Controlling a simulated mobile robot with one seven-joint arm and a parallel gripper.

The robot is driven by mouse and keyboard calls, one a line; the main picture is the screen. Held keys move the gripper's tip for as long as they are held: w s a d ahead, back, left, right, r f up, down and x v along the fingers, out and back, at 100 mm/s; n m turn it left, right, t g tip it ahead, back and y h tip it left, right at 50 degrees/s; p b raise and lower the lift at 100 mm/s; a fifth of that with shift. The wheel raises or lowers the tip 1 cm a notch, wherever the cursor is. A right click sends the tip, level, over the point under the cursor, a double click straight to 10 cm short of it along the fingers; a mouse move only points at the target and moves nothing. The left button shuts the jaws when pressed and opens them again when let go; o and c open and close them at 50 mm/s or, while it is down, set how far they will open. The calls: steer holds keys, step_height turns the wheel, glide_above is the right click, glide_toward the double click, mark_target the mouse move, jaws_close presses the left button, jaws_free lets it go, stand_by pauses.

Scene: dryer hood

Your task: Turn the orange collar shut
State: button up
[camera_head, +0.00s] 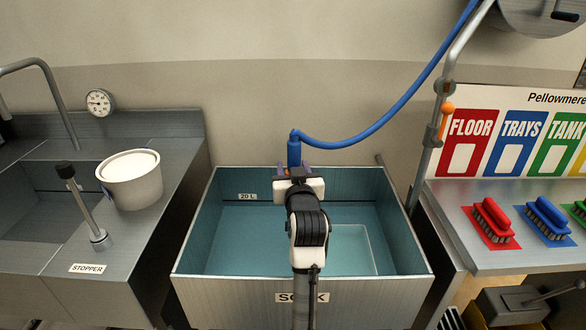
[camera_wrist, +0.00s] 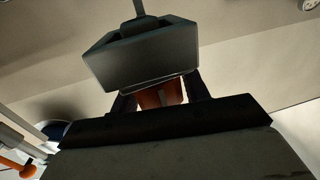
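In the head view, the blue hose (camera_head: 390,112) ends in an upright blue fitting (camera_head: 294,152) just behind my gripper (camera_head: 292,174). A small orange patch, seemingly the collar (camera_head: 281,170), shows beside the gripper; most of it is hidden. In the wrist view, the orange collar (camera_wrist: 161,94) sits between the two dark fingers of my gripper (camera_wrist: 160,97), with a thin bright gap beside the right finger. The fingers look apart around it; contact is not visible. A grey block-shaped part (camera_wrist: 140,58) covers the fingertips and the collar's far side.
My gripper is over the teal-lined soak sink (camera_head: 237,168). A grey pole (camera_head: 425,160) with an orange lever (camera_head: 446,112) stands to the right. A white bucket (camera_head: 131,184) and the stopper lever (camera_head: 84,208) are left. Brushes (camera_head: 492,220) lie on the right counter.

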steer(key=shift+o, duration=1.1)
steer(key=shift+s, duration=0.1)
steer(key=s+d+b, duration=0.2)
steer(key=s+b, duration=0.1)
steer(key=s, duration=1)
steer(key=shift+s, duration=0.25)
